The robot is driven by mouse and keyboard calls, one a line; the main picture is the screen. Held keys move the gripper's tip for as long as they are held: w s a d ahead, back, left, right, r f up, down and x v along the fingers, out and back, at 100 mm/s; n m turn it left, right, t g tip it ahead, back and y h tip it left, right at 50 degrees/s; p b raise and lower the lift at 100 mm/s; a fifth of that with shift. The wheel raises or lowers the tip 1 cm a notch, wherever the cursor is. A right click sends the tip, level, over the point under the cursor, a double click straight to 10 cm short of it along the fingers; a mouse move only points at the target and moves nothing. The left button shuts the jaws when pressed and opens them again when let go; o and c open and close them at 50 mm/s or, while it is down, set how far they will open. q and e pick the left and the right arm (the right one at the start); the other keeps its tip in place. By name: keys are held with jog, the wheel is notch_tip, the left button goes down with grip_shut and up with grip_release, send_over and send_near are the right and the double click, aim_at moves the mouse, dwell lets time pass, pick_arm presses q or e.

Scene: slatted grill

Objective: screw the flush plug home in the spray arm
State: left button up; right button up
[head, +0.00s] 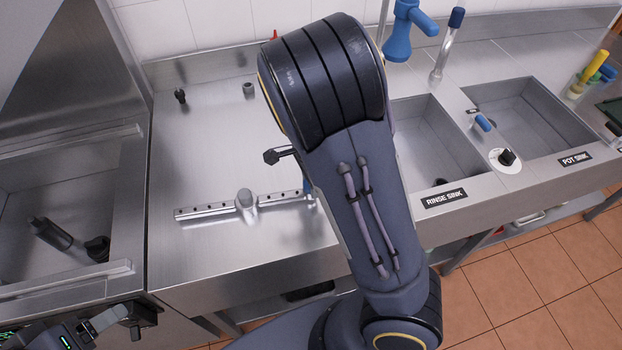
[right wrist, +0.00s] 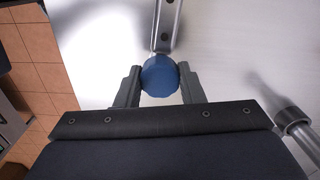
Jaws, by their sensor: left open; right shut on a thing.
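The spray arm (head: 215,211) is a metal bar with a row of holes and a round hub, lying on the steel counter in the head view. Its end shows in the right wrist view (right wrist: 165,28). The flush plug (right wrist: 160,78) has a round blue head and sits at the bar's end, between my right gripper's fingers (right wrist: 160,85). That gripper is shut on it. Any thread is hidden, so I cannot tell how deep the plug sits. In the head view my right arm covers most of that end. My left gripper (head: 118,320) is open at the lower left, away from the bar.
A basin (head: 110,190) with dark fittings (head: 50,234) is at the left. Small fittings (head: 180,96) stand at the counter's back. Rinse and pot sinks (head: 530,115) are at the right. A metal cylinder (right wrist: 292,122) is right of my right gripper. The counter's left part is clear.

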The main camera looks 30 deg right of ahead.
jog(key=shift+r+m+p, duration=0.15)
jog(key=shift+m+p, duration=0.7)
jog(key=shift+m, duration=0.45)
jog(key=o, duration=1.2)
notch_tip(320, 180, up, 8)
jog(key=shift+f+p, duration=0.2)
jog(key=shift+p, duration=0.4)
